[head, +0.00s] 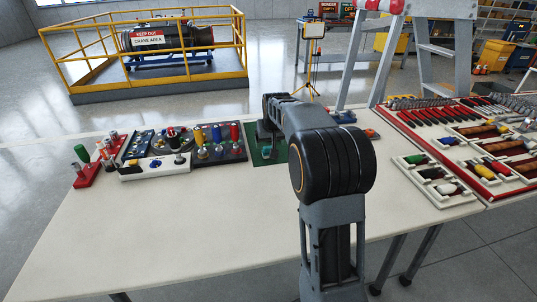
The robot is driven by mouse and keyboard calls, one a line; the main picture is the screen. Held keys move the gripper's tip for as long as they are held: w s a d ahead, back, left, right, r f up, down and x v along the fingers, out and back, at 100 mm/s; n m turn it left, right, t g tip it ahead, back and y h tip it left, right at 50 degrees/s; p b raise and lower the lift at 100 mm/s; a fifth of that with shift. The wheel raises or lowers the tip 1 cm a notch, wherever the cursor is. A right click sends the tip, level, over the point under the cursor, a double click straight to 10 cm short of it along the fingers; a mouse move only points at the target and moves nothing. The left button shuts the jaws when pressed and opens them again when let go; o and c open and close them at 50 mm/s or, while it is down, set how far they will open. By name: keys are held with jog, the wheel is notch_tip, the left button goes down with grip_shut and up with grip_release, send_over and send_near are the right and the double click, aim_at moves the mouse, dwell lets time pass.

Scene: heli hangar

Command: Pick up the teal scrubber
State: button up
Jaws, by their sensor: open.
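I cannot make out a teal scrubber for certain; it may be hidden behind my arm or too small to tell. My gripper (266,142) is at the far end of my arm, over a dark green mat (262,158) on the white table (200,220). It is small and partly covered by the arm, with nothing visibly held. It appears open.
Left of the mat are a dark tray with coloured-handled tools (220,152), a white block (153,167) and a red stand (88,175). Tool trays (436,180) and a stepladder (385,50) stand right. The table's front left is clear.

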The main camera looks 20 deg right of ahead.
aim_at(269, 147)
jog(key=shift+b+x, duration=0.6)
jog(key=shift+x, duration=2.05)
jog(key=shift+a, duration=0.15)
jog(key=shift+c, duration=0.5)
jog(key=c, duration=0.9)
